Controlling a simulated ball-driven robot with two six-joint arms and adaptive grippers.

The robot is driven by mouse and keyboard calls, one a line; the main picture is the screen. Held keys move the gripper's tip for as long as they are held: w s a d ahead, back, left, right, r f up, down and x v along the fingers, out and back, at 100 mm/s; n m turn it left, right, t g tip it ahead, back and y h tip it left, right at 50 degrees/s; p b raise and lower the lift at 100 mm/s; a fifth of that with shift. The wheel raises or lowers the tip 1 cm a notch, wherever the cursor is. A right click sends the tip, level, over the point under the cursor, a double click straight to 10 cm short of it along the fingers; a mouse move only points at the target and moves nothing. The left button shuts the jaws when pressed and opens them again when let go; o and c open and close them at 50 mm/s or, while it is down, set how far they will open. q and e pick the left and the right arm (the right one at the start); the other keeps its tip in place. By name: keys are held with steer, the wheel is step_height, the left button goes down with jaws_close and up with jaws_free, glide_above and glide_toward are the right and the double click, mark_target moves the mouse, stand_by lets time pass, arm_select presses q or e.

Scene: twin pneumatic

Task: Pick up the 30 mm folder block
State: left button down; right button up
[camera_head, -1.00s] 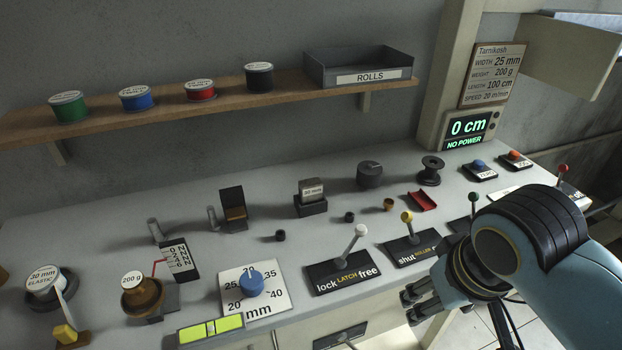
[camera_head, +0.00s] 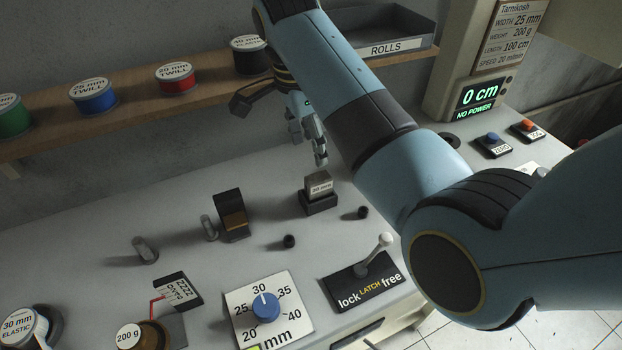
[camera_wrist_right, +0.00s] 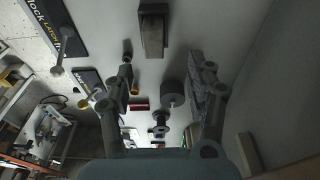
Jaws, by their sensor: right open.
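The 30 mm folder block (camera_head: 319,184) is a small grey block with a white label, upright in a black holder (camera_head: 319,204) on the bench. My right gripper (camera_head: 307,148) is open and empty in the air, just above and behind the block in the head view. In the right wrist view the two fingers of the right gripper (camera_wrist_right: 167,80) are spread apart, and a block in its holder (camera_wrist_right: 153,35) shows at the top, beyond the fingertips. My left gripper is not in view.
The shelf with the spools (camera_head: 177,79) and the rolls tray (camera_head: 385,30) is close behind my right arm.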

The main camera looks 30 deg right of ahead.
mark_target(318, 177)
steer(key=f, duration=0.3)
steer(key=shift+s+d+f, duration=0.3)
steer(key=shift+s+d, duration=0.05)
steer(key=shift+w+f, duration=0.1)
steer(key=shift+f, duration=0.25)
steer(key=f, duration=0.3)
steer(key=f+p, duration=0.1)
steer(key=shift+s+d+f, duration=0.15)
steer(key=shift+s+f, duration=0.05)
steer(key=shift+s, duration=0.1)
steer(key=shift+w+f, duration=0.1)
steer(key=shift+f, duration=0.2)
steer(key=c, duration=0.6)
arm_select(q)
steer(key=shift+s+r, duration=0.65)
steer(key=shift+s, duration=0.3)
arm_select(e)
jaws_close()
